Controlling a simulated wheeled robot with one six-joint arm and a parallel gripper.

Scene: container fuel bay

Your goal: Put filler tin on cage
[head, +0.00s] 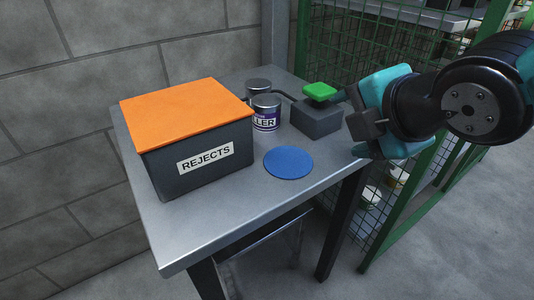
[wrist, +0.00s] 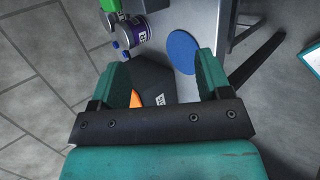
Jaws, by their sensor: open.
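The filler tin (head: 266,114), grey with a purple label reading "LLER", stands upright on the grey table. A second grey tin (head: 257,87) stands close behind it, partly hidden. In the wrist view a tin with a purple label (wrist: 134,31) shows at the top, beyond my fingers. The green mesh cage (head: 424,190) stands to the right of and behind the table. My gripper (head: 366,120) is open and empty, over the table's right edge near the cage, to the right of the tin and apart from it. It also shows in the wrist view (wrist: 164,72).
A dark REJECTS box (head: 232,158) with an orange lid (head: 185,112) fills the table's left side. A blue disc (head: 289,162) lies flat in front of the tin. The table's front is bare.

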